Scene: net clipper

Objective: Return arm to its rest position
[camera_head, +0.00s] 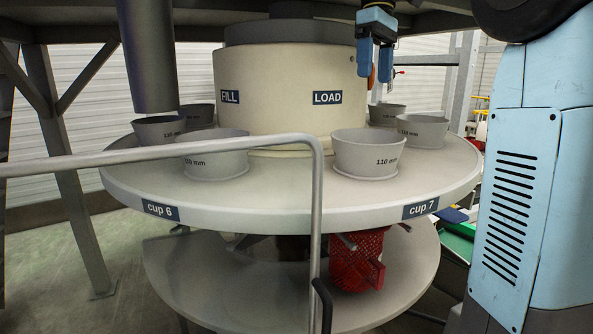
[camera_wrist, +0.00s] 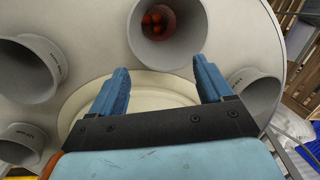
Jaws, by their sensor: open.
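My gripper (camera_head: 376,62) hangs at the upper right of the head view, in front of the cream drum near its LOAD label. Its blue fingers point down and are apart, with nothing between them. In the wrist view my gripper (camera_wrist: 160,88) is open and empty above the round carousel table. A grey cup (camera_wrist: 168,30) lies beyond the fingertips, with round reddish items inside it. My blue arm stands along the right side of the head view.
The carousel table (camera_head: 290,205) carries several grey cups, including one by the cup 7 label (camera_head: 366,152). A grey rail (camera_head: 317,230) crosses in front. A red net-like basket (camera_head: 355,262) hangs below the table. A dark vertical pipe (camera_head: 148,55) stands above the left cups.

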